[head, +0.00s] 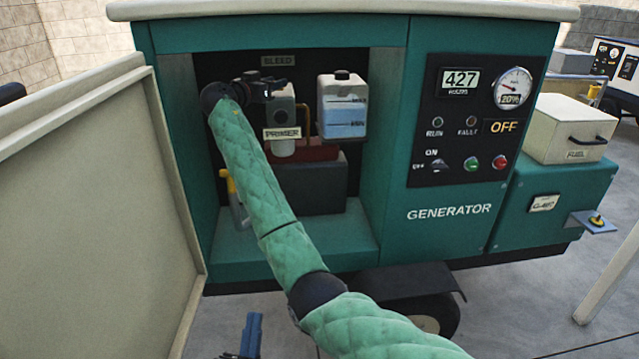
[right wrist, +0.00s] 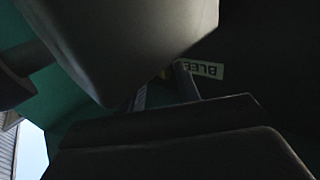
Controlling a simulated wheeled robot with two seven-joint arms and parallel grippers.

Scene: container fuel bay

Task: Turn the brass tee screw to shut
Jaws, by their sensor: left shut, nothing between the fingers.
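My right arm reaches into the open generator bay, and its gripper (head: 264,86) is beside the primer block, below the BLEED label (head: 277,61). My left gripper (head: 250,335) is low at the bottom edge of the head view, shut and empty, away from the bay.
The primer block (head: 281,102) and a white bottle (head: 342,105) of blue liquid stand close right of the right gripper. The open door (head: 75,190) bounds the left. The panel display (head: 503,126) reads OFF.

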